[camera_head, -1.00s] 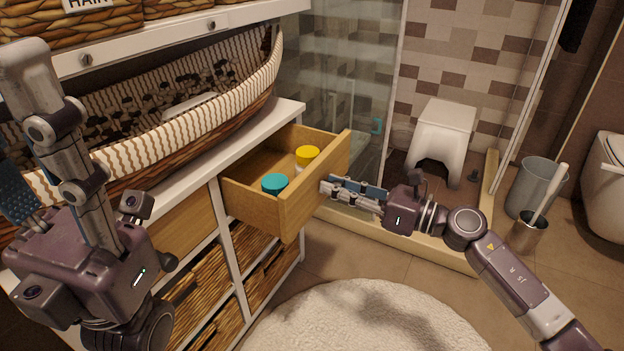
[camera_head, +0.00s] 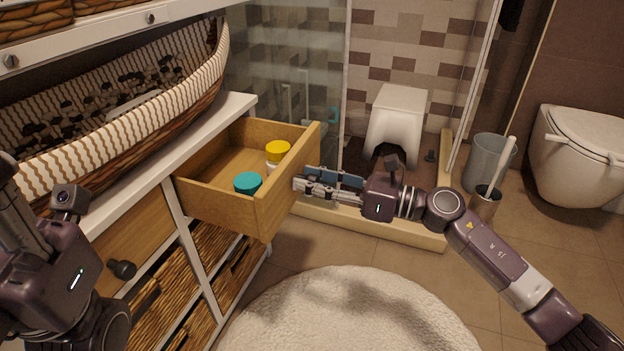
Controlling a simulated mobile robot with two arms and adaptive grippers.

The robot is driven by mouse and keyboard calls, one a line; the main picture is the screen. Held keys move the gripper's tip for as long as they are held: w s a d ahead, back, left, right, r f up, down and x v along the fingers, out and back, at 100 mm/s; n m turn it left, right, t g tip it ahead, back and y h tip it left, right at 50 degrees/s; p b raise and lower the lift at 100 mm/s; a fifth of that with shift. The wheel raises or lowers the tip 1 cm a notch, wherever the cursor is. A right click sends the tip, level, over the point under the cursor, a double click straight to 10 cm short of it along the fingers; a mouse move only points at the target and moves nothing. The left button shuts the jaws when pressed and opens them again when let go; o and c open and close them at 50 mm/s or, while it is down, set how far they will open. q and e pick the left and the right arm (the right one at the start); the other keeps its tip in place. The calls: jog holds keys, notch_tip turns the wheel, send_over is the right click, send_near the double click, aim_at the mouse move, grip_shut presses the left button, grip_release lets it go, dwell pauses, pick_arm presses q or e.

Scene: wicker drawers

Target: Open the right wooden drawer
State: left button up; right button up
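The right wooden drawer (camera_head: 285,196) is pulled well out of the white cabinet (camera_head: 180,213). Inside it stand a jar with a teal lid (camera_head: 248,183) and a jar with a yellow lid (camera_head: 277,149). My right gripper (camera_head: 303,183) is at the outer side of the drawer front, its fingertips close against it. The drawer's handle is hidden, and I cannot tell whether the fingers grip it. My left gripper's body (camera_head: 50,275) is at the lower left, in front of the cabinet; its fingers are not clear.
A closed left drawer (camera_head: 130,228) with a dark knob (camera_head: 122,270) is beside the open one. Wicker drawers (camera_head: 170,302) are below. A large striped basket (camera_head: 130,132) sits on top. A round white rug (camera_head: 350,310) lies on the floor. A toilet (camera_head: 580,160) and bin (camera_head: 488,162) stand right.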

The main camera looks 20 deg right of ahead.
jog(key=v, duration=1.2)
dwell(0.5)
